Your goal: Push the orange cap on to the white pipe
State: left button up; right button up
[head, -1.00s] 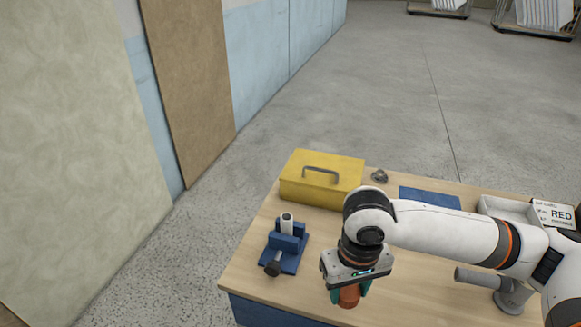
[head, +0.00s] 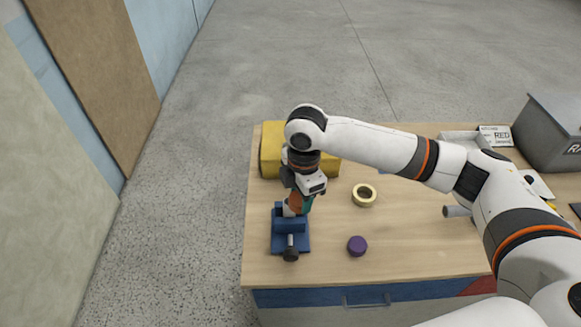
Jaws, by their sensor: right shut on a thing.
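The orange cap (head: 295,201) is between the fingers of my right gripper (head: 300,203), which is shut on it. Gripper and cap are at the blue vise (head: 290,240) on the left of the table. A small part of the white pipe (head: 287,211) shows in the vise, right below the cap. I cannot tell whether the cap touches the pipe or is apart from it. My left gripper is not in view.
A yellow toolbox (head: 271,150) stands behind my right gripper, partly hidden. A tape roll (head: 364,195) and a purple cap (head: 357,246) lie to the right of the vise. The table's left edge is close to the vise. A grey box (head: 545,130) stands at the far right.

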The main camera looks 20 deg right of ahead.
jog(key=w+n, duration=0.1)
jog(key=n, duration=0.1)
jog(key=w+r+n+p, duration=0.1)
jog(key=n, duration=0.1)
jog(key=w+a+n+p, duration=0.1)
jog(key=n, duration=0.1)
jog(key=shift+w+a+r+n, duration=0.1)
jog(key=shift+r+n, duration=0.05)
jog(key=shift+n, duration=0.15)
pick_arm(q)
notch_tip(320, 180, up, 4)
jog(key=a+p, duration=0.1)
pick_arm(e)
jog(key=n, duration=0.1)
jog(key=w+n, duration=0.1)
jog(key=n, duration=0.1)
jog(key=shift+w+f+n, duration=0.1)
jog(key=shift+f+n, duration=0.1)
jog(key=shift+n, duration=0.1)
notch_tip(320, 180, down, 3)
jog(key=b, duration=0.4)
jog(key=shift+f, duration=0.25)
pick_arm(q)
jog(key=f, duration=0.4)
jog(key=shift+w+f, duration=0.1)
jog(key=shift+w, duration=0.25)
pick_arm(e)
jog(key=shift+f, duration=0.4)
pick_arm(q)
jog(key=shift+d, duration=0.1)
